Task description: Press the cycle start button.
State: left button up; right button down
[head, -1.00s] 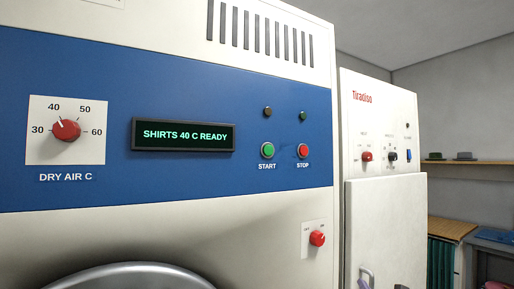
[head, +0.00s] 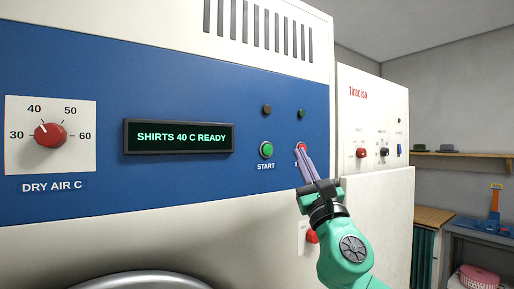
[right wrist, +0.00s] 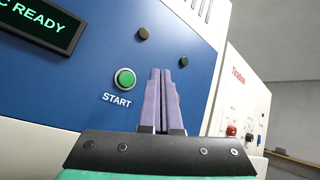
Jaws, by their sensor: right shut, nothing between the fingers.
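The green START button (head: 266,150) sits on the blue panel of the machine, above its label. It also shows in the right wrist view (right wrist: 125,79), left of the fingers. The red STOP button (head: 301,146) is to its right, mostly hidden behind my right gripper's fingertips. My right gripper (head: 302,151) is shut and empty, its purple fingers pointing at the panel in front of STOP. I cannot tell whether the tips touch. The display (head: 179,137) reads SHIRTS 40 C READY. My left gripper is not in view.
A dial (head: 50,134) marked DRY AIR C is at the left of the panel. A red knob (head: 312,236) sits below, partly behind my arm. A second white machine (head: 374,105) stands to the right. A shelf (head: 470,154) is on the far wall.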

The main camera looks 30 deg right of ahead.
aim_at(267, 150)
jog(key=shift+s+a+r, duration=0.15)
jog(key=shift+a+r, duration=0.05)
jog(key=shift+r, duration=0.05)
jog(key=w+p, duration=0.7)
jog(key=w, duration=0.1)
jog(key=shift+w+d, duration=0.1)
jog(key=shift+w, duration=0.3)
dwell(1.7)
jog(key=shift+w, duration=0.45)
